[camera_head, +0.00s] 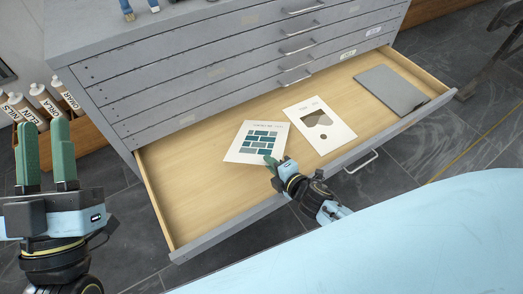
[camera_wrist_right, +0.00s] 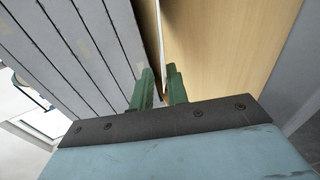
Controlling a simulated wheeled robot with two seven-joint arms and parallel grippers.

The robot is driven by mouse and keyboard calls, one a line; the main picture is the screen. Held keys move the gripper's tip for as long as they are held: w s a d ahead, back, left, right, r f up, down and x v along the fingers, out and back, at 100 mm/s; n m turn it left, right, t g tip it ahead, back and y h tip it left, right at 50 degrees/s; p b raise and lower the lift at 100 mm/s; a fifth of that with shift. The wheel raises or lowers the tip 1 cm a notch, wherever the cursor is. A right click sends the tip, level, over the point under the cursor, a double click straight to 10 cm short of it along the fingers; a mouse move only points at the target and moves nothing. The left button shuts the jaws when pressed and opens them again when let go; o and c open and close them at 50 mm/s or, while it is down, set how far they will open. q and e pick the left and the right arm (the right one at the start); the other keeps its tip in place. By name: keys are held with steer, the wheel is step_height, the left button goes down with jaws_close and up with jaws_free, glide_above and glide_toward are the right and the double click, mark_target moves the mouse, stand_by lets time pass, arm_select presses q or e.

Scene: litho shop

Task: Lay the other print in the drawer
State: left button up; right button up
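A print with teal blocks (camera_head: 256,142) lies at the middle of the open drawer (camera_head: 205,205), its near right corner at my right gripper (camera_head: 271,162). A second print with brown shapes (camera_head: 319,124) lies flat in the drawer to its right. In the right wrist view, the green fingers of my right gripper (camera_wrist_right: 161,85) stand on either side of a thin sheet edge (camera_wrist_right: 160,35); whether they pinch it is unclear. My left gripper (camera_head: 45,150) is raised at the far left, fingers upward and apart, with nothing between them.
A grey flat panel (camera_head: 392,90) lies at the drawer's right end. The drawer's left part is bare wood. The grey cabinet (camera_head: 180,75) with shut drawers rises behind. Labelled bottles (camera_head: 45,100) stand in a wooden crate at the left.

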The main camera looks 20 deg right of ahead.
steer(key=shift+s, duration=0.1)
steer(key=shift+p+v, duration=1.75)
steer(key=shift+v, duration=2.2)
step_height(320, 180, up, 7)
steer(key=s+p, duration=0.2)
steer(key=p, duration=0.5)
steer(key=shift+s+d, duration=0.3)
steer(key=shift+s, duration=0.05)
steer(key=shift+r, duration=0.1)
